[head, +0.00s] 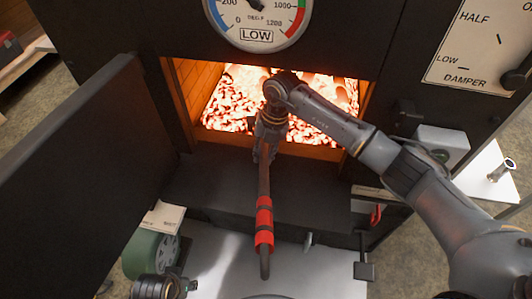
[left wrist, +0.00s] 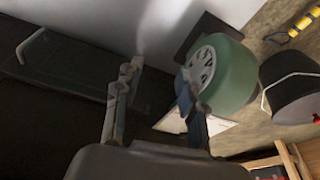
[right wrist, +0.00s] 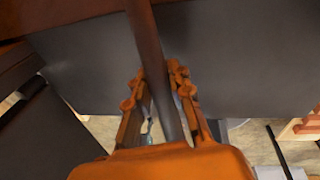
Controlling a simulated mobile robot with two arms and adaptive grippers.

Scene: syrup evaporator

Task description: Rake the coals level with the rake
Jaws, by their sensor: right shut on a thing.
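The rake, a dark metal rod with a red banded grip (head: 264,222) and a hooked end, slopes from the front into the open firebox mouth. My right gripper (head: 263,152) is shut on its shaft, just in front of the opening; the dark rod also passes between its fingers in the right wrist view (right wrist: 160,75). The rake's head is hidden behind my right arm. The glowing orange-white coals (head: 228,98) fill the firebox floor, partly covered by my arm; whether they are level I cannot tell. My left gripper (left wrist: 157,92) is open and empty, low at the left.
The black firebox door (head: 80,165) stands open at the left. A dial gauge (head: 257,20) marked LOW is above the mouth. A green blower (head: 150,255) is low at the left; it shows in the left wrist view near a black bucket (left wrist: 292,88). The damper plate (head: 478,45) is upper right.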

